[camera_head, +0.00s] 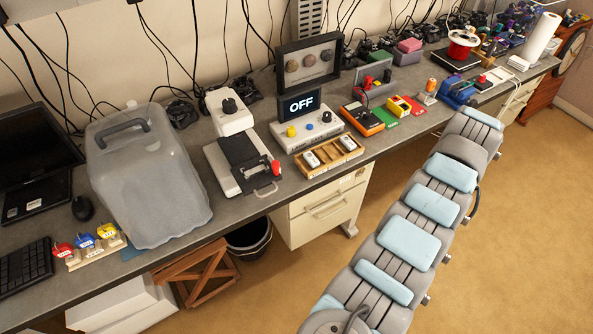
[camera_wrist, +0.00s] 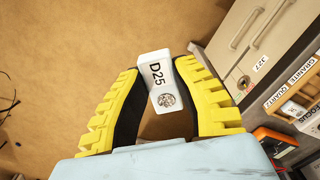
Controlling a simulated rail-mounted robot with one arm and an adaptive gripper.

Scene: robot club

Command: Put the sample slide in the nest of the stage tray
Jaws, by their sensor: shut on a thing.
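In the wrist view my gripper (camera_wrist: 160,95), with yellow ribbed fingers and black inner pads, is shut on a white slide (camera_wrist: 154,68) marked "D25" with a grey speckled stone disc. The slide is held over the floor, clear of the bench. My gripper is not visible in the head view. There, the stage device (camera_head: 230,160) stands on the bench with a dark stage tray (camera_head: 262,176) and a wire handle at its front. I cannot make out the nest at this size.
A wooden rack (camera_head: 331,160) with two white slides sits before a console (camera_head: 305,133) whose screen reads "OFF". The rack (camera_wrist: 285,90) also shows in the wrist view, labelled "GRANITE" and "QUARTZ". A large translucent cover (camera_head: 150,180) stands left of the stage device. Drawers (camera_head: 325,205) are under the bench.

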